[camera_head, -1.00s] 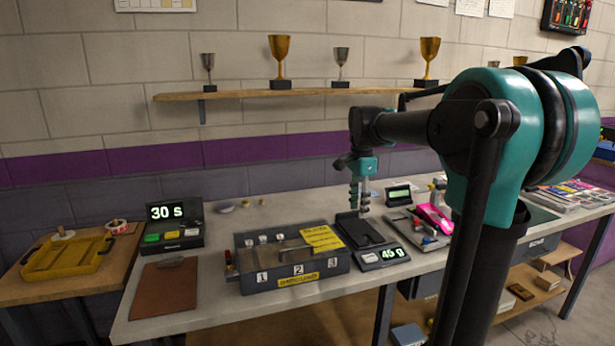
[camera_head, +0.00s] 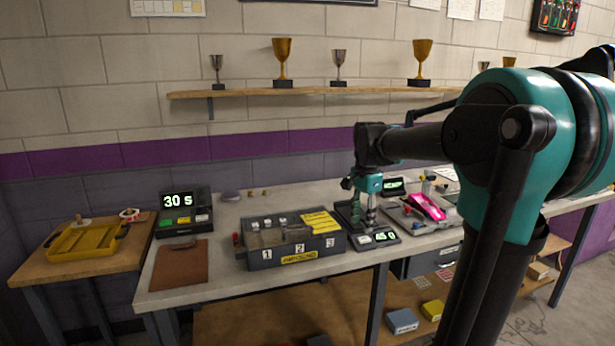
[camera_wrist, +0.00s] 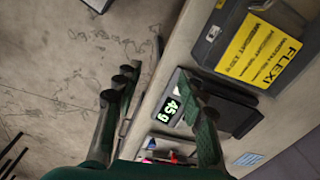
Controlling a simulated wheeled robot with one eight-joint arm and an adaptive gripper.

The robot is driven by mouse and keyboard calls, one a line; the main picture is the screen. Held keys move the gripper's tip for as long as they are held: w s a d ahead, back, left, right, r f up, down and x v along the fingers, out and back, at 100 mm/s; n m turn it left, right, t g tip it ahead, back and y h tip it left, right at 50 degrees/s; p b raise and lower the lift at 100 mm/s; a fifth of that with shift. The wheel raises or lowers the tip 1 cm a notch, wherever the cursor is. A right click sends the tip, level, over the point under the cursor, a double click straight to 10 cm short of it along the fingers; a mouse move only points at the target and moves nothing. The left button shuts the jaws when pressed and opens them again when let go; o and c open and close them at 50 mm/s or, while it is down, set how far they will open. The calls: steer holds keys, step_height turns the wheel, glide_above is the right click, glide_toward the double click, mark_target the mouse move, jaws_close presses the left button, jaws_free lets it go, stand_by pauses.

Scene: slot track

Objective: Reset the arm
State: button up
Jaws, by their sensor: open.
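My gripper (camera_head: 364,215) is open and empty. In the head view it points down in front of the black scale (camera_head: 383,238), hiding part of its plate. In the wrist view the two dark green fingers of my gripper (camera_wrist: 158,105) stand wide apart with nothing between them. The scale's lit display (camera_wrist: 168,110) reads 45 g, and its black plate (camera_wrist: 235,115) lies partly behind one finger. The exact height of the fingertips above the bench cannot be told.
A grey box (camera_head: 290,250) with numbered sections and a yellow label stands left of the scale. A timer (camera_head: 183,212) reads 30 s above a brown mat (camera_head: 180,264). A tray with a pink car (camera_head: 427,206) is to the right. A trophy shelf (camera_head: 320,91) hangs behind.

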steer(key=s+d+f+n+t, duration=0.3)
steer(key=s+f+n, duration=0.9)
steer(key=s+f, duration=0.7)
steer(key=shift+s+d+f+t, duration=0.2)
steer(key=shift+s+f+t, duration=0.15)
steer(key=shift+f, duration=0.3)
